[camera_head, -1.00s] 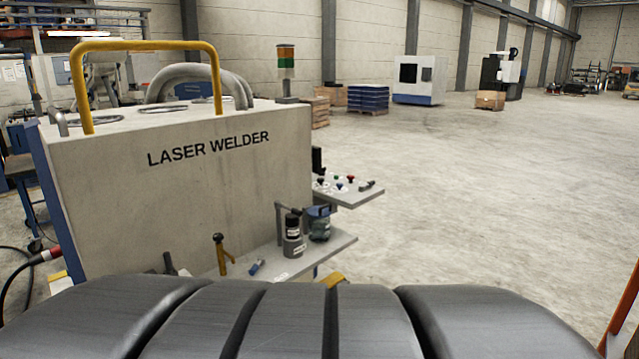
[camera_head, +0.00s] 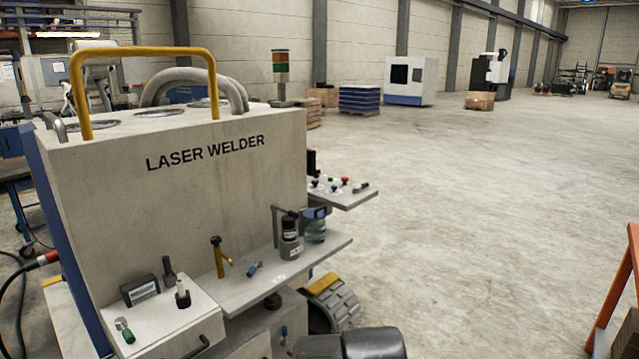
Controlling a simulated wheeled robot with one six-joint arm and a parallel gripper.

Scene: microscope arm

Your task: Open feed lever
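The machine marked LASER WELDER (camera_head: 190,185) stands at the left. No label marks a feed lever, so I cannot tell which part it is. A yellow upright post with a short side handle (camera_head: 219,258) stands on the machine's front shelf (camera_head: 225,292). A small blue piece (camera_head: 254,268) lies to its right. A dark upright handle (camera_head: 169,270) stands to its left, near a green-ended piece (camera_head: 125,331). My gripper is not in view; a dark rounded part, likely of my arm, shows at the bottom edge.
A dark bottle (camera_head: 290,240) and a bluish jar (camera_head: 314,228) stand at the shelf's right end. A side panel (camera_head: 342,197) with several coloured knobs juts out right. An orange frame (camera_head: 617,290) stands at the right edge. The floor between is clear.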

